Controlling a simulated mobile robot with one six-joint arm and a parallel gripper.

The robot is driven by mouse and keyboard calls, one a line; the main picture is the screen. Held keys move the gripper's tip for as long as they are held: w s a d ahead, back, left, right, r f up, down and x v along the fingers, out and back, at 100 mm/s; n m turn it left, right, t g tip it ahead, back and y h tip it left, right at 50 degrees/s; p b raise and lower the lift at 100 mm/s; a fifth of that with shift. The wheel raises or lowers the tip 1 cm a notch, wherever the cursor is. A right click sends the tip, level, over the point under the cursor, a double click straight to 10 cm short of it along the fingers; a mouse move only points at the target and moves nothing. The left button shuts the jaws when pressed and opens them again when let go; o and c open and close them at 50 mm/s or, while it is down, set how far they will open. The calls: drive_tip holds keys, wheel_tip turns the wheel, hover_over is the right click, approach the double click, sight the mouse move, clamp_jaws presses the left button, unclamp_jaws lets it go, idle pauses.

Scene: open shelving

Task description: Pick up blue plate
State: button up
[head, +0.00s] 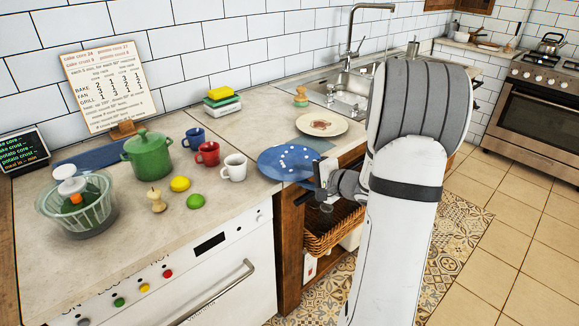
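The blue plate (270,163) with small white spots is on the countertop, near its front edge and right of the white mug. My gripper (322,180) is at the plate's right rim, by the counter edge. I cannot tell whether the fingers touch the plate or have the rim between them. The fingers are small and dark here, and their gap cannot be made out. My arm comes in from the right and hides part of the counter and sink.
A white mug (234,168), red mug (207,154) and blue mug (194,138) stand left of the plate. A cream patterned plate (335,126) lies behind it, near the sink (345,90). A green pot (147,157) is farther left. A wicker basket (330,232) sits below the counter.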

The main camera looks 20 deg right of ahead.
drive_tip(key=shift+c, duration=0.3)
clamp_jaws()
drive_tip(key=shift+r, duration=0.1)
